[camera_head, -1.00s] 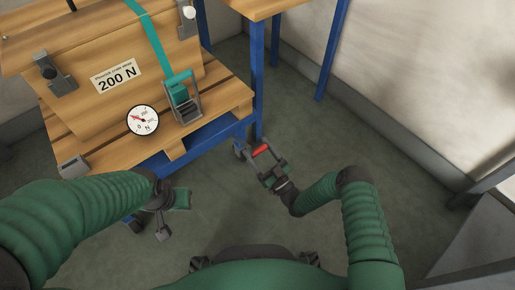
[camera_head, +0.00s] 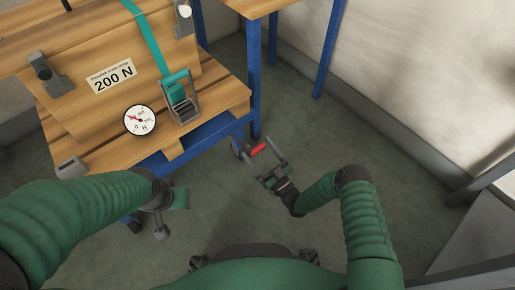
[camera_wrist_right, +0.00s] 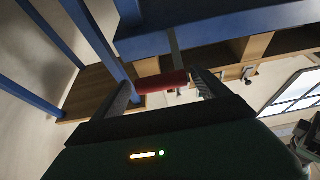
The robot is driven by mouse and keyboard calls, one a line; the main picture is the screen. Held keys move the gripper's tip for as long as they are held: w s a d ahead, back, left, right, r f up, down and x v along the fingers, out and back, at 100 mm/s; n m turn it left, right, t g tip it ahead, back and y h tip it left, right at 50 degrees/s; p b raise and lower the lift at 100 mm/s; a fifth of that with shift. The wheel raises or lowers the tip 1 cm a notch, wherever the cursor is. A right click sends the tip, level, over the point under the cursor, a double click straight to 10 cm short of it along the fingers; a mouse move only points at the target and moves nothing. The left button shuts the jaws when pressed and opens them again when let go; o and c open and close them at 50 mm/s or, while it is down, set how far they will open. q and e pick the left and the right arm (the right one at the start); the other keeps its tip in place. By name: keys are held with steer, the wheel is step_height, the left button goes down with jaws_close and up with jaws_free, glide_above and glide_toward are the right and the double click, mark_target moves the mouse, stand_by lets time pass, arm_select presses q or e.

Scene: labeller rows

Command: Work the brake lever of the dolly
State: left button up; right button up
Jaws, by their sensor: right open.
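The brake lever's red grip (camera_head: 258,149) shows at the lower right corner of the blue-framed dolly (camera_head: 205,139). My right gripper (camera_head: 257,145) is open, with one finger on each side of the red grip. In the right wrist view the red grip (camera_wrist_right: 161,82) lies across the gap between the fingers (camera_wrist_right: 161,88); whether they touch it I cannot tell. A thin grey bar shows beyond it. My left gripper (camera_head: 160,207) hangs low in front of the dolly, away from the lever; its jaw opening is unclear.
The dolly carries a wooden crate (camera_head: 62,106) with a "200 N" label (camera_head: 112,77), held by a teal ratchet strap (camera_head: 150,40). A round dial gauge (camera_head: 140,121) sits at its front. A blue-legged table (camera_head: 255,75) stands behind. Floor to the right is clear up to the wall.

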steer(key=v, duration=1.6)
steer(key=shift+w, duration=0.15)
